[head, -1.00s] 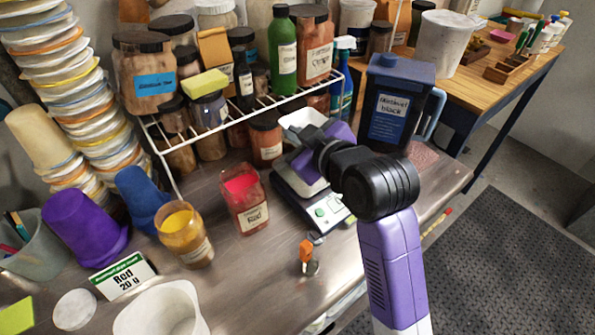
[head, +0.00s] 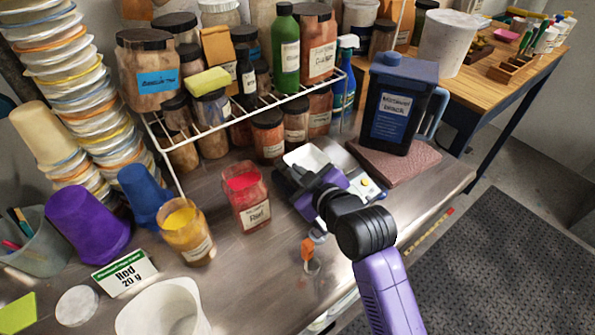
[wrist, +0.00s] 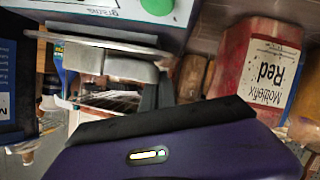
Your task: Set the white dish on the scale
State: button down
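The white dish (head: 308,158) is at the tip of my gripper (head: 312,176) in the head view, which seems shut on its near side. The scale (head: 368,186) is largely hidden beneath and behind my gripper; its light front panel with a button shows to the right. In the wrist view the scale's panel with a green button (wrist: 157,5) is at the top, with the metal plate edge (wrist: 110,42) very close to the fingers. Whether the dish touches the plate cannot be told.
A red jar (head: 246,195) and a yellow jar (head: 186,232) stand left of my gripper. A dark blue jug (head: 398,105) stands on a reddish mat at the right. A wire shelf (head: 255,112) with several jars is behind. A small orange item (head: 307,250) lies in front.

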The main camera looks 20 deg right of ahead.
jog(key=shift+f, duration=0.15)
jog(key=c, duration=1.7)
grip_release()
jog(key=shift+r, duration=0.25)
jog(key=v, duration=1.2)
jog(key=shift+f+b, duration=0.15)
jog(key=shift+b, duration=0.25)
